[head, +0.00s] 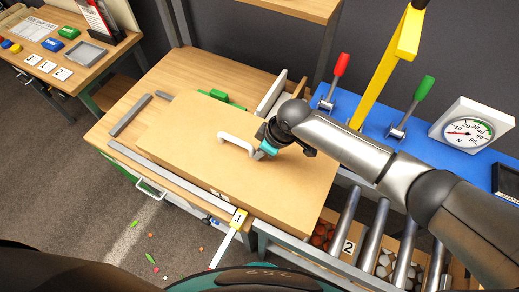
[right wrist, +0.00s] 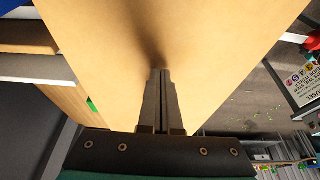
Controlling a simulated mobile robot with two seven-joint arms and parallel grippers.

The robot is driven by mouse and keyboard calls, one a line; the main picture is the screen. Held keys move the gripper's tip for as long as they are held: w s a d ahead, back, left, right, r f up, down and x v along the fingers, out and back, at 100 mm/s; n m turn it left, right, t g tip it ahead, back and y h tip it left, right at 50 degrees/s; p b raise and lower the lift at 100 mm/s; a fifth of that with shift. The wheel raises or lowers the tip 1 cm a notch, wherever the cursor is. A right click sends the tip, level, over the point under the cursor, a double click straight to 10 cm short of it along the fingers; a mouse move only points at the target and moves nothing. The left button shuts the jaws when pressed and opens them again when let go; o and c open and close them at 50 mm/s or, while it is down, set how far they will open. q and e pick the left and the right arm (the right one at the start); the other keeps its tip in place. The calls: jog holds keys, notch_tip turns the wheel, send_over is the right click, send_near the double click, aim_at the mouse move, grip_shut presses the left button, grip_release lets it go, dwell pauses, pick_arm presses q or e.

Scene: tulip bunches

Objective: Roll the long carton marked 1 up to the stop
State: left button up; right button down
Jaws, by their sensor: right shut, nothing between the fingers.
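A long brown carton (head: 235,130) lies flat on the wooden bench, its right end toward the rollers. It fills most of the right wrist view (right wrist: 215,40). A white handle-like piece (head: 235,139) shows on its top. A tag marked 1 (head: 239,218) is at its front edge; I cannot tell whether it is on the carton or the rail. My right gripper (head: 261,155) is shut and empty, at the carton's top; its fingertips (right wrist: 160,72) point at the brown surface, and contact is unclear. I cannot tell which piece is the stop. My left gripper is out of view.
Grey bars (head: 131,115) lie on the bench left of the carton. A white upright board (head: 271,93) and a green piece (head: 220,97) are behind it. Metal rollers (head: 372,234), a blue panel with levers (head: 408,105), and a gauge (head: 467,132) are at right.

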aim_at(221, 133)
jog(key=shift+w+a+b, duration=0.45)
jog(key=shift+a+b, duration=0.1)
jog(key=shift+a, duration=0.45)
jog(key=shift+w+a+b, duration=0.4)
jog(key=shift+a+b, duration=0.2)
jog(key=shift+a, duration=0.35)
jog(key=shift+w+a+b, duration=0.45)
jog(key=shift+a+b, duration=0.1)
jog(key=shift+a, duration=0.45)
jog(key=shift+w+a+b, duration=0.35)
jog(key=shift+a+b, duration=0.35)
jog(key=shift+a, duration=0.15)
jog(key=shift+w+a+b, duration=0.35)
jog(key=shift+a+b, duration=0.4)
jog(key=shift+a, duration=0.15)
jog(key=shift+w+a+b, duration=0.35)
jog(key=shift+a+b, duration=0.35)
jog(key=shift+a, duration=0.15)
jog(key=shift+a+r, duration=0.1)
